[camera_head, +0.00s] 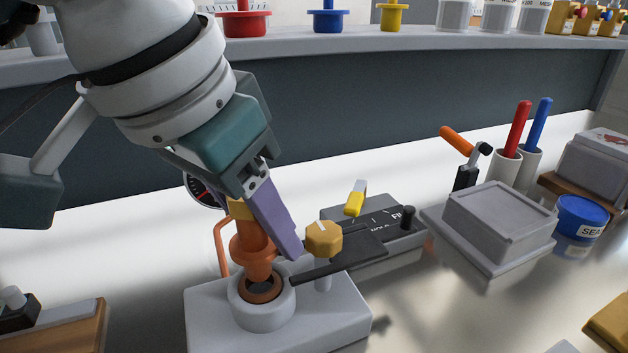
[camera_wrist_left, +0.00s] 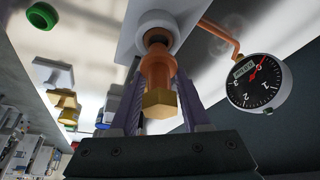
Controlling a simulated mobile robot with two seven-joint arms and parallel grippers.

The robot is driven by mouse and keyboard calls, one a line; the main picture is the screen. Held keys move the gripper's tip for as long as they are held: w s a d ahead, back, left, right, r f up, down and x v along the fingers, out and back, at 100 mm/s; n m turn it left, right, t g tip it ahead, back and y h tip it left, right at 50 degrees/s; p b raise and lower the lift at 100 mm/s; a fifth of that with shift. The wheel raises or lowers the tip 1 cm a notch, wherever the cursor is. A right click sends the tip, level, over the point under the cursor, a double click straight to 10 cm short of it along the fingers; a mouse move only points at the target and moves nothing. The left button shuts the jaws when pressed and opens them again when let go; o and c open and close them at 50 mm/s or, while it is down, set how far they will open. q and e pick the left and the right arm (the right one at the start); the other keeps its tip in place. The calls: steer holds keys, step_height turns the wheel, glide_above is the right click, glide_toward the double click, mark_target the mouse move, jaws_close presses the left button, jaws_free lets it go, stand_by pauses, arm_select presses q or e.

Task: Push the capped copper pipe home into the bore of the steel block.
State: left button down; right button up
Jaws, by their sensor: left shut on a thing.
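The copper pipe (camera_head: 254,252) has a brass-coloured cap at its top end. In the left wrist view the pipe (camera_wrist_left: 156,70) and its hexagonal cap (camera_wrist_left: 160,103) show between the purple fingers. My left gripper (camera_head: 258,228) is shut on the pipe, just above the steel block (camera_head: 338,318). The pipe leans slightly, and its narrow lower end is at the mouth of the bore in the round collar (camera_head: 258,317). A copper-coloured ring shows inside the mouth. I cannot tell how deep the tip sits. The block also shows in the left wrist view (camera_wrist_left: 133,38). My right gripper is not in view.
A dial gauge (camera_wrist_left: 260,83) on a bent copper tube (camera_head: 221,250) stands close behind the block. A brass knob (camera_head: 323,239) and a dark lever (camera_head: 340,262) lie right of the pipe. A grey box (camera_head: 498,222) and blue tub (camera_head: 581,218) stand further right.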

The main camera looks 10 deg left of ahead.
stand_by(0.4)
arm_select(q)
steer(key=shift+b, duration=0.45)
steer(key=shift+f+b, duration=0.9)
steer(key=shift+b, duration=0.15)
steer(key=shift+r, duration=0.15)
steer(key=shift+r, duration=0.45)
stand_by(0.4)
stand_by(0.4)
steer(key=shift+b, duration=0.45)
